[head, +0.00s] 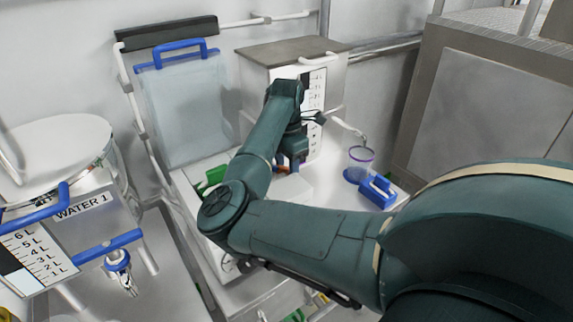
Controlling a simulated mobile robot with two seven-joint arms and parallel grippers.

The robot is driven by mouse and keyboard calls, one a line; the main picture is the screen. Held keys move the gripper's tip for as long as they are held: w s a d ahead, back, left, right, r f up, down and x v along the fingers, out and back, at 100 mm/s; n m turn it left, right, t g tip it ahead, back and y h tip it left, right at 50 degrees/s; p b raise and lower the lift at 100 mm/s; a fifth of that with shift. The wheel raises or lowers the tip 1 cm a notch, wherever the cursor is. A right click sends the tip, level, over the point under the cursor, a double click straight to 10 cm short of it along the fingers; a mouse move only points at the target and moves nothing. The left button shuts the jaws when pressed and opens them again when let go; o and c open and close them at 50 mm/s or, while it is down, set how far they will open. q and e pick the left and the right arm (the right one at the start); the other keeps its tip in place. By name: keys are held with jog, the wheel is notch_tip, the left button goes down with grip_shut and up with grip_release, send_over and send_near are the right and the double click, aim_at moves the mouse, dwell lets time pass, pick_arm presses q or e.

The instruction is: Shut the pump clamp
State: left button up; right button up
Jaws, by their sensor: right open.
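My right arm reaches in from the right and bends across the middle of the view. My right gripper (290,163) points down, open, over the white bench unit in front of the grey-topped cabinet. Small blue and orange-brown parts show close around its fingertips; I cannot tell which belong to the gripper. The pump clamp cannot be made out for certain; the arm and gripper cover much of that spot. A green part (214,175) shows left of my forearm on the same unit. My left gripper is not in view.
A clear cup (360,160) with a purple rim stands under a spout, beside a blue block (378,191). The grey-topped cabinet (264,82) stands behind. A clear bag (184,110) hangs at the back left. A tank labelled WATER 1 (84,206) is at left.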

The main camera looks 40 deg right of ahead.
grip_shut()
dwell(0.5)
